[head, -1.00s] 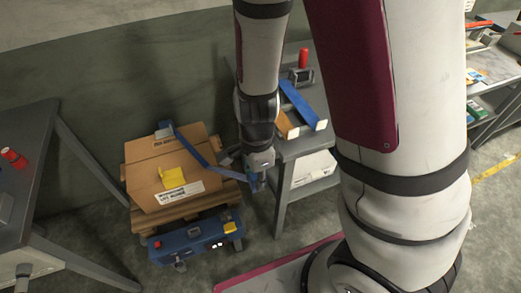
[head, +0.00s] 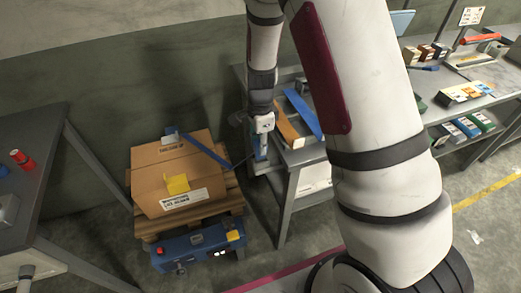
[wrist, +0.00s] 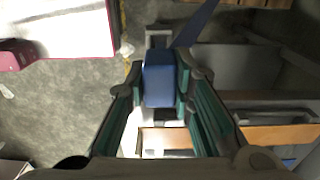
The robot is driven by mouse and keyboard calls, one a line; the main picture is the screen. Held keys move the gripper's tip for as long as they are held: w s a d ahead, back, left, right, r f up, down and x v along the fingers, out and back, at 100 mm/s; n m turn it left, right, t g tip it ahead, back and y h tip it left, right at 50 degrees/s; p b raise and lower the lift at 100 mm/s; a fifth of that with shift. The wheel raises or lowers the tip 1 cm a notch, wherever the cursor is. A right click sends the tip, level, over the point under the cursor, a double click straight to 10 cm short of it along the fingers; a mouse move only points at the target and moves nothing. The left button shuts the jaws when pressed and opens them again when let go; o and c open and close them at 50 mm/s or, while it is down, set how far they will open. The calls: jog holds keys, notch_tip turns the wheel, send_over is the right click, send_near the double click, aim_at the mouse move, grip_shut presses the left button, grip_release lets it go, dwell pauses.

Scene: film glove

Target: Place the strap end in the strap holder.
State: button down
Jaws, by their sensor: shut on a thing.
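My gripper (head: 261,150) is shut on the blue strap end (wrist: 158,78), whose block sits between the green-padded fingers (wrist: 160,95) in the wrist view. The blue strap (head: 205,150) runs from the top of the cardboard box (head: 172,172) across to my gripper in the head view. In the wrist view a blue strip (wrist: 195,22) leads up and right from the held end. My gripper is at the left end of the grey table (head: 297,157). I cannot clearly pick out the strap holder; the arm and gripper cover part of that area.
The box stands on a wooden pallet (head: 232,197), behind a blue wheeled unit (head: 195,246). A dark table (head: 30,195) stands at the left. Bare floor shows in front.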

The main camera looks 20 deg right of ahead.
jog(key=shift+f, duration=1.5)
jog(key=shift+f, duration=0.1)
jog(key=c, duration=1.4)
grip_release()
